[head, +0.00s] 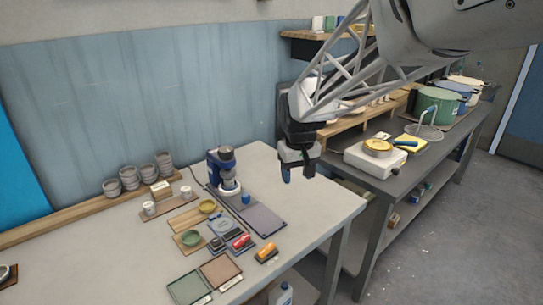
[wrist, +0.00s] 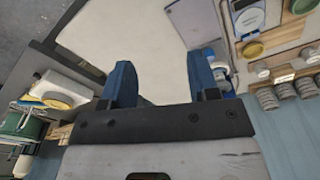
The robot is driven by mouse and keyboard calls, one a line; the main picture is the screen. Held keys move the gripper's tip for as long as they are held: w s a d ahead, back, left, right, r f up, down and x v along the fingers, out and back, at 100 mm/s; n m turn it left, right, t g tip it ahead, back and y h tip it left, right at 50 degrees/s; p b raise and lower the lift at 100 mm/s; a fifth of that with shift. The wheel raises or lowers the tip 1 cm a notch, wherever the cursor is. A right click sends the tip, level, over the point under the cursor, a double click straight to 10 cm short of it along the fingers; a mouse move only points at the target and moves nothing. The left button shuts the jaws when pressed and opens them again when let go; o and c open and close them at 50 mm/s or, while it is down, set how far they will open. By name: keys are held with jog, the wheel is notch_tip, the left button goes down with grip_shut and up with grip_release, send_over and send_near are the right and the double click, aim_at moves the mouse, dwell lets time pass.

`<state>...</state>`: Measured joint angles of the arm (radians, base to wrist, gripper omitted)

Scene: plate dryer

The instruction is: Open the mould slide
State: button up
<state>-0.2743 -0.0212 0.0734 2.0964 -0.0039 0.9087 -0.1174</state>
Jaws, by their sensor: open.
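A blue and grey upright machine (head: 222,158) with a pale round part at its base stands towards the back of the pale table. A small blue knob-like part (head: 246,199) and a flat grey-purple plate (head: 265,221) are beside it. I cannot tell which part is the mould slide. My gripper (head: 298,174) is open and empty, above the table's back right, to the right of the machine and apart from it. In the wrist view, my gripper's blue fingers (wrist: 160,75) are spread wide over bare tabletop. The grey-purple plate (wrist: 190,22) lies beyond the right finger, which partly hides the machine.
Stacked grey cups (head: 138,175) stand along the wall. Small boards, bowls and a scale lie left of the plate, with green (head: 189,288) and brown trays in front. The dark bench (head: 400,182) at right holds a hotplate and pots. The table's right end is clear.

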jog(key=w+a+f+n, duration=0.1)
jog(key=w+a+f, duration=0.4)
jog(key=w+a, duration=0.25)
jog(key=n+g, duration=0.1)
jog(key=n, duration=0.1)
send_over(245, 195)
notch_tip(245, 195, down, 6)
jog(key=shift+w+f, duration=0.1)
jog(key=shift+f, duration=0.15)
jog(key=shift+f, duration=0.1)
jog(key=shift+f, duration=3.85)
grip_shut()
